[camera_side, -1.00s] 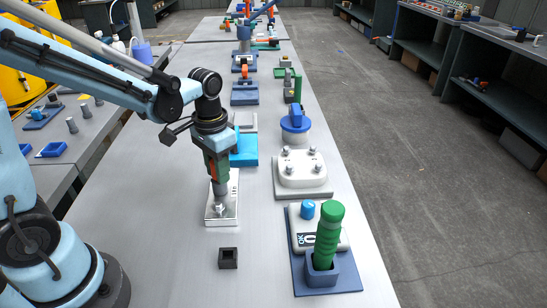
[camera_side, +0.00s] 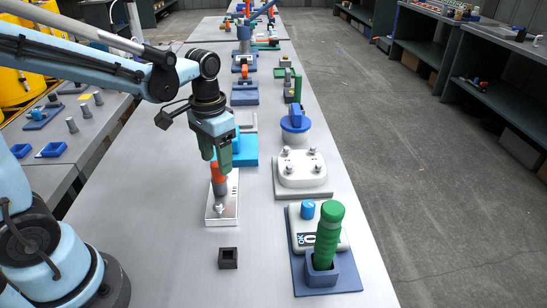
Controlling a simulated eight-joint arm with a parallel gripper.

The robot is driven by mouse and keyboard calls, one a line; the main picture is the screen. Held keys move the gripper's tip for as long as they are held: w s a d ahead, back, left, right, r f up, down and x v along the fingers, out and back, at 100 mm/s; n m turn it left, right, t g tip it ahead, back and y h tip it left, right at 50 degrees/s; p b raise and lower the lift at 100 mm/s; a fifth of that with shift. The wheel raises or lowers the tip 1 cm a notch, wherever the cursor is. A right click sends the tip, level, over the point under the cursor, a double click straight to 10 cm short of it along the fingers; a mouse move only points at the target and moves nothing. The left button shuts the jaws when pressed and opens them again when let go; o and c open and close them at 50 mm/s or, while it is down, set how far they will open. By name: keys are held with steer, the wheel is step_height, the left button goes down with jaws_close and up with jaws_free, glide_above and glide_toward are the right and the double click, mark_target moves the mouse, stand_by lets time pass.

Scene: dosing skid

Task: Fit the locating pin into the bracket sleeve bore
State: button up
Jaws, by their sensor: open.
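An orange-red piece (camera_side: 217,172), which looks like the locating pin's grip, stands upright on the silver bracket plate (camera_side: 229,211). Directly below it is a grey cylinder (camera_side: 221,188), perhaps the sleeve. How deep anything sits in a bore cannot be seen. A star-shaped knob (camera_side: 219,210) is at the plate's front. The fingers partly hide the orange piece's top.
A small black square socket (camera_side: 228,258) sits in front of the plate. To the right are a green-handled tool (camera_side: 328,235) in a blue holder and a white block with knobs (camera_side: 302,170). A cyan block (camera_side: 245,148) is close behind my gripper.

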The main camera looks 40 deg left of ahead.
step_height(320, 180, up, 8)
steer(key=shift+r, duration=0.2)
stand_by(0.5)
steer(key=t, duration=0.7)
glide_toward(214, 166)
steer(key=shift+w+d+f+n, duration=0.4)
steer(key=shift+w+d+f, duration=0.4)
steer(key=shift+w+f, duration=0.15)
steer(key=shift+r, duration=0.1)
steer(key=shift+c, duration=0.2)
